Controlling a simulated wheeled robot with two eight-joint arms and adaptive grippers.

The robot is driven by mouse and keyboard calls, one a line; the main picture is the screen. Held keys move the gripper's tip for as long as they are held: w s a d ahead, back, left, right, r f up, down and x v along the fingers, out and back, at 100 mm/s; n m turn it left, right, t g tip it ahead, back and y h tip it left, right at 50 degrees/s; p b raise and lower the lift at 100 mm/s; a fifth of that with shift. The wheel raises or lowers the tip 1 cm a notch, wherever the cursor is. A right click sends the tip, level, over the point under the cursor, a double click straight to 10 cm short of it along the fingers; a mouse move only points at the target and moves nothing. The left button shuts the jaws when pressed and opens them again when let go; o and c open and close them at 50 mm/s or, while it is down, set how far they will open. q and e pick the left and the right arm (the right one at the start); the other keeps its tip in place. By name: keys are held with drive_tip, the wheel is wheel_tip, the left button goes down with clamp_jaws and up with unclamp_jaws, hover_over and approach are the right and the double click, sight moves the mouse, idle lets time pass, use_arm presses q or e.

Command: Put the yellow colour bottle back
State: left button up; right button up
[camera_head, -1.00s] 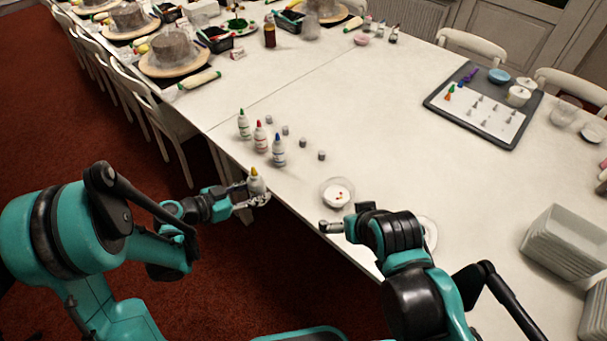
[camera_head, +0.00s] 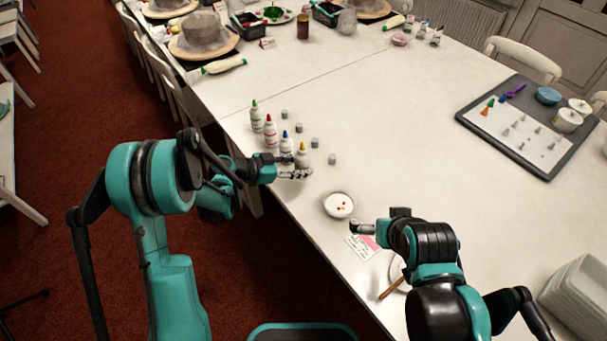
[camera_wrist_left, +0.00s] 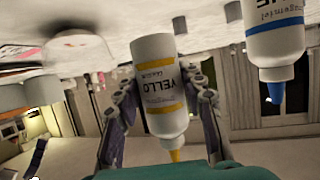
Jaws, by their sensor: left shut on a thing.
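The yellow colour bottle (camera_head: 302,155) is white with a yellow tip. My left gripper (camera_head: 294,173) is shut on it at the table's near edge, at the near end of a row of bottles. In the left wrist view the bottle (camera_wrist_left: 158,85) stands between the two fingers (camera_wrist_left: 162,105), its label reading "YELLO". I cannot tell whether its base touches the table. The blue-tipped bottle (camera_head: 286,147) is close beside it, and also shows in the wrist view (camera_wrist_left: 275,40). Red-tipped (camera_head: 270,131) and green-tipped (camera_head: 256,117) bottles stand farther along. My right gripper (camera_head: 362,228) is over the table; its jaws are unclear.
Several small grey caps (camera_head: 315,142) lie right of the bottles. A small white bowl (camera_head: 339,205) with red specks sits nearer me. A card (camera_head: 362,247) lies by my right gripper. A dark tray (camera_head: 528,128) with piping tips is at right. The table's middle is clear.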

sight(302, 163)
use_arm(q)
drive_tip(key=w, duration=0.1)
drive_tip(key=f, duration=0.1)
drive_tip(key=w, duration=0.1)
drive_tip(key=shift+w+d+f+b, duration=0.25)
drive_tip(key=shift+w+f+b, duration=0.1)
wheel_tip(302, 163, down, 4)
drive_tip(key=shift+f+b, duration=0.1)
drive_tip(key=shift+b, duration=1)
drive_tip(key=shift+r, duration=0.2)
drive_tip(key=shift+c, duration=0.2)
drive_tip(key=o, duration=0.8)
drive_tip(key=shift+f, duration=0.1)
